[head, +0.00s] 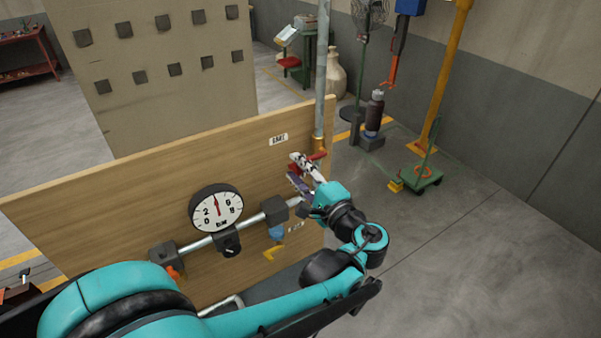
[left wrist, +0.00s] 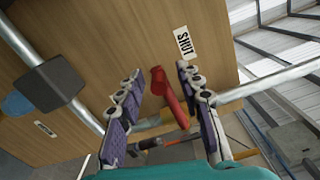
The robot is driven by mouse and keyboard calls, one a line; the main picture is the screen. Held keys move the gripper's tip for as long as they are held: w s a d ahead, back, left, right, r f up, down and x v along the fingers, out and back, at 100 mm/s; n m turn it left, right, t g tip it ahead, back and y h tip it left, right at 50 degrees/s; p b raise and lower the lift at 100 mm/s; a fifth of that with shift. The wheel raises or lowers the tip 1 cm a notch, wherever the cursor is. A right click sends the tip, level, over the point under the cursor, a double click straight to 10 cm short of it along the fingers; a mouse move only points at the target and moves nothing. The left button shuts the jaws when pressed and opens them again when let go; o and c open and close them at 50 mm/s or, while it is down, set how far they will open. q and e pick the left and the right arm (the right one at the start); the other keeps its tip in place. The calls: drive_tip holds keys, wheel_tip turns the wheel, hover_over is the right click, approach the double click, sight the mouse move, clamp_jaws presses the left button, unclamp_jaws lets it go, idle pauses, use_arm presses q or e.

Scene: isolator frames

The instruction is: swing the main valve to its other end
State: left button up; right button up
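The main valve appears to be the red lever (head: 318,156) at the brass fitting (head: 317,144) of the upright pipe, by the wooden panel's right end. In the head view my gripper hides part of it. In the left wrist view the red lever (left wrist: 167,92) lies between my fingers, with a visible gap on each side. My left gripper (head: 296,170) is open around it; its two fingers also show in the left wrist view (left wrist: 160,69). A white label reading SHUT (left wrist: 184,42) is on the panel beside the lever. My right gripper is not in view.
The wooden panel (head: 120,205) carries a round gauge (head: 216,210) and a grey horizontal pipe (head: 198,244) with dark blocks. A blue part (head: 276,232), a yellow handle (head: 270,254) and an orange handle (head: 173,272) sit lower. Open floor (head: 460,255) lies right.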

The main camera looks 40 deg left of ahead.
use_arm(q)
drive_tip(key=v, duration=1.2)
drive_tip(key=shift+w, duration=0.1)
drive_tip(key=s+a+f+n+g+h+b, duration=0.15)
drive_tip(key=f+h+b, duration=0.35)
drive_tip(key=f, duration=0.7)
drive_tip(key=s+a+f+h+b, duration=0.1)
drive_tip(key=a+f+h+b, duration=0.15)
drive_tip(key=f+b, duration=0.6)
drive_tip(key=s+d+f+n+t+h+b, duration=0.1)
drive_tip(key=d+f+n+h+b, duration=0.4)
drive_tip(key=f, duration=1)
drive_tip(key=s+d+h+b, duration=0.1)
drive_tip(key=d+h+b, duration=0.1)
drive_tip(key=d+h, duration=0.2)
drive_tip(key=shift+s+d+f+t, duration=0.15)
drive_tip(key=shift+d+f+t, duration=0.2)
drive_tip(key=shift+d, duration=0.2)
drive_tip(key=shift+n, duration=0.25)
